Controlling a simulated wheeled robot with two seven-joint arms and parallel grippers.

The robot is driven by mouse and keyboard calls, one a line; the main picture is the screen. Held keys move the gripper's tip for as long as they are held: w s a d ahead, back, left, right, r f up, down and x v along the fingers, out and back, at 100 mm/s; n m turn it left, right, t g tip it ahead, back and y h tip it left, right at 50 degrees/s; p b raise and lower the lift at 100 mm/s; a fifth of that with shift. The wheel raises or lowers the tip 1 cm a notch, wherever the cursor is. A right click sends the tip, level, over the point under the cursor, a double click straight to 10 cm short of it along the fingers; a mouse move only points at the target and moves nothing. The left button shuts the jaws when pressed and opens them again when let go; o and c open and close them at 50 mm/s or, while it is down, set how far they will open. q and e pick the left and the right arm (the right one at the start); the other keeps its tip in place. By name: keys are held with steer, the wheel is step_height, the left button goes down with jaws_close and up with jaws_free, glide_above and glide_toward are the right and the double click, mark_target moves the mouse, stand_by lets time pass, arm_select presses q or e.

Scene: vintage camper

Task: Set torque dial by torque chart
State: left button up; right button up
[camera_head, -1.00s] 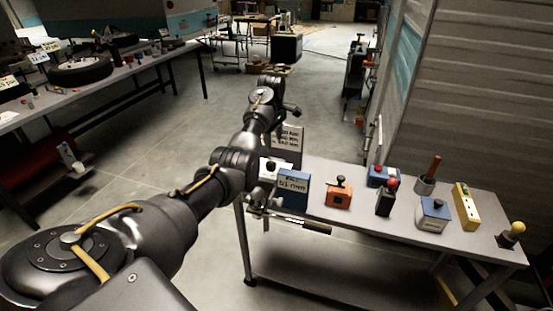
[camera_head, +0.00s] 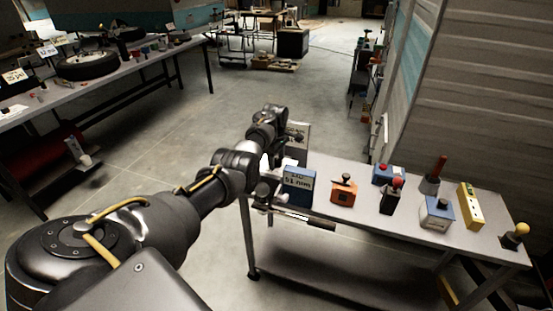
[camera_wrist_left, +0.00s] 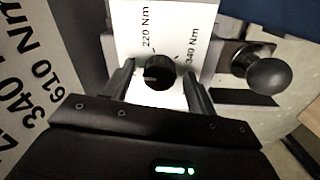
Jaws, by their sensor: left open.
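In the left wrist view a round black dial knob (camera_wrist_left: 160,72) sits on a white plate (camera_wrist_left: 143,22) printed "220 Nm" and "340 Nm". My left gripper (camera_wrist_left: 159,76) is open, with one finger on each side of the knob. I cannot tell whether the fingers touch it. At the left of that view, part of a grey chart (camera_wrist_left: 30,75) shows "340" and "610 Nm". In the head view the chart (camera_head: 299,132) stands at the table's far left, partly behind my left arm, its text unreadable. The dial is hidden there. My right gripper is out of view.
A black ball knob (camera_wrist_left: 268,75) stands right of the dial. On the grey table (camera_head: 345,222) are a blue box with a label (camera_head: 299,187), an orange box (camera_head: 343,192) and several other devices. A thin rod (camera_head: 300,217) runs along the front edge.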

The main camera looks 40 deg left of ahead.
arm_select(q)
steer(key=c, duration=1)
